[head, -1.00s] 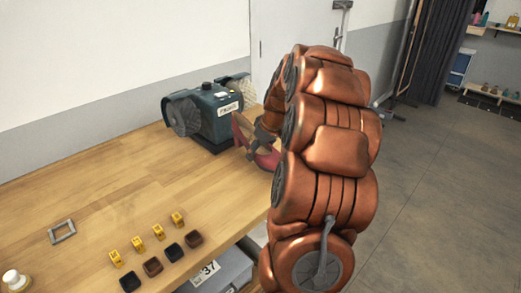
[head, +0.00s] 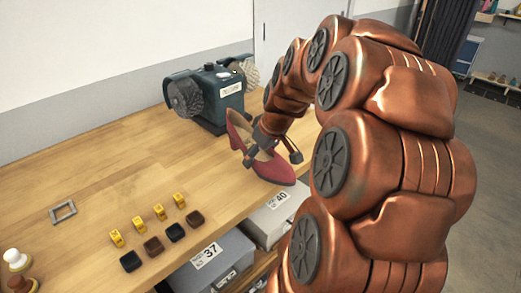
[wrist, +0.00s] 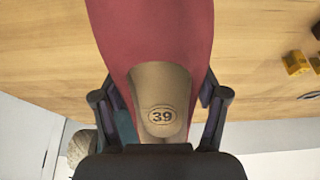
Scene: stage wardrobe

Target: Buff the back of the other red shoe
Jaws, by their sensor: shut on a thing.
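One red shoe (head: 273,169) is in my gripper (head: 272,150), over the front part of the workbench, in front of the polishing machine. In the wrist view the shoe (wrist: 150,30) lies between the two dark fingers (wrist: 160,118), which are shut on its sides near the heel end. Its tan insole reads 39. The polishing machine (head: 222,92) is dark green with a bristly wheel (head: 185,97) at its left and another wheel (head: 245,74) at its right. The shoe is apart from the left wheel. The back of the shoe is partly hidden by the fingers in the wrist view.
The wooden workbench (head: 110,165) has wide clear room at left. A grey metal frame (head: 63,212) lies at left. Boxes marked 37 (head: 207,256) and 40 (head: 277,201) sit below.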

